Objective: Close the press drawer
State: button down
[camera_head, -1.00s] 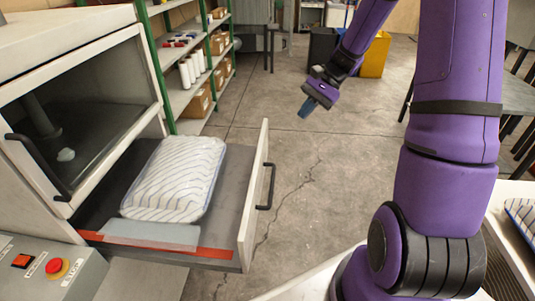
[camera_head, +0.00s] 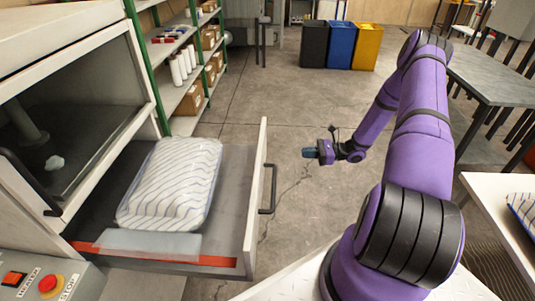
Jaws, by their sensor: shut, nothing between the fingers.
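The press drawer (camera_head: 252,200) is pulled out of the press (camera_head: 90,60) toward the right. It has a dark handle (camera_head: 268,190) on its pale front panel. A white striped pillow (camera_head: 172,185) lies in the drawer, with a pale flat plate (camera_head: 148,244) beside it at the near edge. My gripper (camera_head: 306,153) is shut and empty, to the right of the drawer front and apart from it, with its tip pointing left toward the handle side.
A control box (camera_head: 40,283) with a red stop button is at lower left. A shelf (camera_head: 190,85) stands behind the press. Bins (camera_head: 340,45) are at the back. A white table (camera_head: 485,195) and a grey table (camera_head: 490,80) are at right. The floor beyond the drawer is clear.

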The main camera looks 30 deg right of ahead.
jog(key=w+a+f+m+t, duration=0.1)
jog(key=w+a+f, duration=0.1)
jog(key=w+a, duration=0.6)
jog(key=a, duration=0.3)
dwell(0.3)
jog(key=shift+a+f, duration=0.1)
jog(key=shift+a, duration=0.05)
